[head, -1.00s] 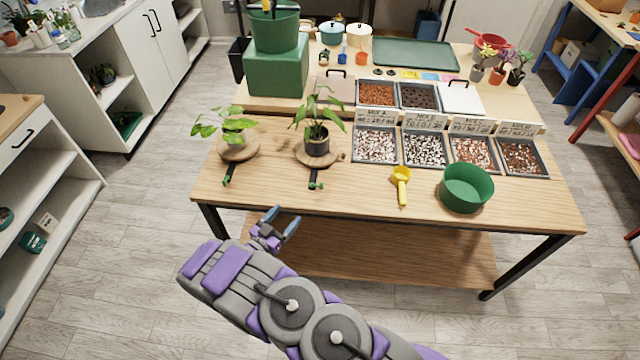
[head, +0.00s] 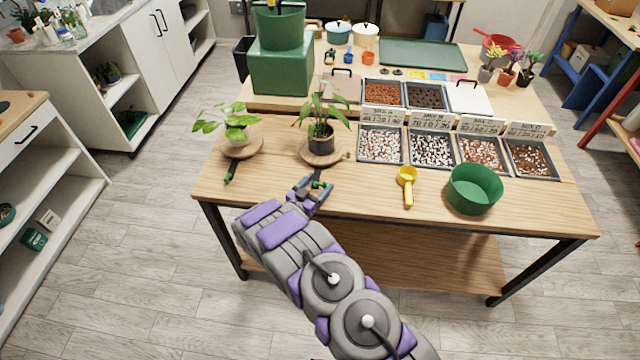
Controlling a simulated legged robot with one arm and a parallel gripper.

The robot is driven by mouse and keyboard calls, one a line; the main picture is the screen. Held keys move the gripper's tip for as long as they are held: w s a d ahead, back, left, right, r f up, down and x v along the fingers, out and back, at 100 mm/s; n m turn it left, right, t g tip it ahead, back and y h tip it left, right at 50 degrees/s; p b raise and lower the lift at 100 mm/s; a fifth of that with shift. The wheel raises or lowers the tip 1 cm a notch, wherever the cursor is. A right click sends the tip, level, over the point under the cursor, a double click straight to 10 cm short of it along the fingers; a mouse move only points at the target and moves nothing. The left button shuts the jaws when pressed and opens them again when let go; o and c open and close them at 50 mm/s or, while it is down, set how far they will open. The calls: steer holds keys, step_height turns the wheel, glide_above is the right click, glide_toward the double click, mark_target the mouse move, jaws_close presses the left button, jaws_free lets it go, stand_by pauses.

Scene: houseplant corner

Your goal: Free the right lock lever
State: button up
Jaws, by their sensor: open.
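Two round wooden plant stands are on the table's left half, each with a dark lever reaching toward the front edge. The right stand (head: 309,158) bears a leafy plant in a dark pot (head: 321,141). Its right lock lever (head: 317,175) is partly hidden by my gripper (head: 318,189), which is open at the lever's front end. I cannot tell whether the fingers touch it.
A yellow scoop (head: 407,184) and a green bowl (head: 474,190) lie to the right on the table (head: 375,201). Several trays of potting mix (head: 433,150) with label cards stand behind them. The table front between the two levers is clear.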

steer(key=shift+x, duration=0.9)
